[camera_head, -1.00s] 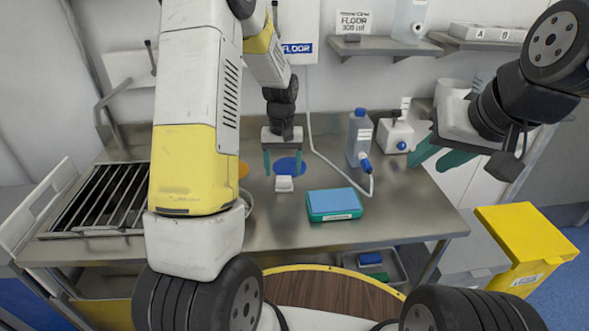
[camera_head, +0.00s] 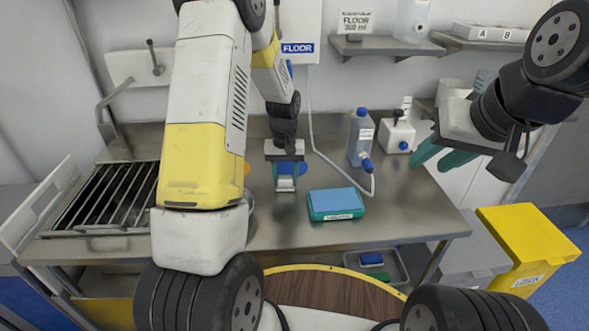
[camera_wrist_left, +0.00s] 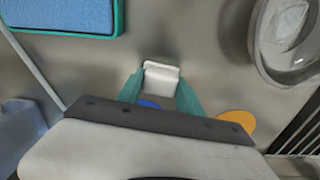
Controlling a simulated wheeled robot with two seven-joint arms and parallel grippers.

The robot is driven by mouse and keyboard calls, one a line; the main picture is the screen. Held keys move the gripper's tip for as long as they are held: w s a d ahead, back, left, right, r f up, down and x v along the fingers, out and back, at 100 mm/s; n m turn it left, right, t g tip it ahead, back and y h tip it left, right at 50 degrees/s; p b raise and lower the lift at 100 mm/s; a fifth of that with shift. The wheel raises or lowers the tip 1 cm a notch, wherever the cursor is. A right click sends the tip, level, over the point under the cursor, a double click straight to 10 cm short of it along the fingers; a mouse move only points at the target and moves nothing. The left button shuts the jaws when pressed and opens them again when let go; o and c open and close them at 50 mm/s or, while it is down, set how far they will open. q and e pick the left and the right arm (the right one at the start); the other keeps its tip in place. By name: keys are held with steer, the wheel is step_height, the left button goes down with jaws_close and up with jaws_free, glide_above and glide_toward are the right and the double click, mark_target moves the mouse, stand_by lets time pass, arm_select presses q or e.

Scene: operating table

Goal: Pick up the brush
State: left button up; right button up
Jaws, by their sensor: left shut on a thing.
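The brush shows as a small white block (camera_head: 285,184) on the steel table, in front of a blue disc (camera_head: 294,167). In the left wrist view the white brush (camera_wrist_left: 161,78) is between the teal fingertips. My left gripper (camera_head: 285,177) points down from above and is shut on the brush, one finger on each side. I cannot tell whether the brush is clear of the table.
A teal box with a blue top (camera_head: 335,203) lies just right of the brush. A blue-capped bottle (camera_head: 360,138) and a white container (camera_head: 396,134) stand behind. A metal bowl (camera_wrist_left: 258,48) and an orange disc (camera_wrist_left: 238,120) are nearby. A rack (camera_head: 113,195) is at left.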

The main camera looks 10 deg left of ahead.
mark_target(285, 179)
arm_select(q)
steer(key=shift+r, duration=0.5)
steer(key=r, duration=0.1)
steer(key=s+r, duration=0.1)
steer(key=shift+r, duration=0.35)
steer(key=s, duration=0.5)
steer(key=s+d+r, duration=0.1)
steer(key=s, duration=0.9)
steer(key=shift+d+r, duration=0.15)
steer(key=shift+d, duration=0.2)
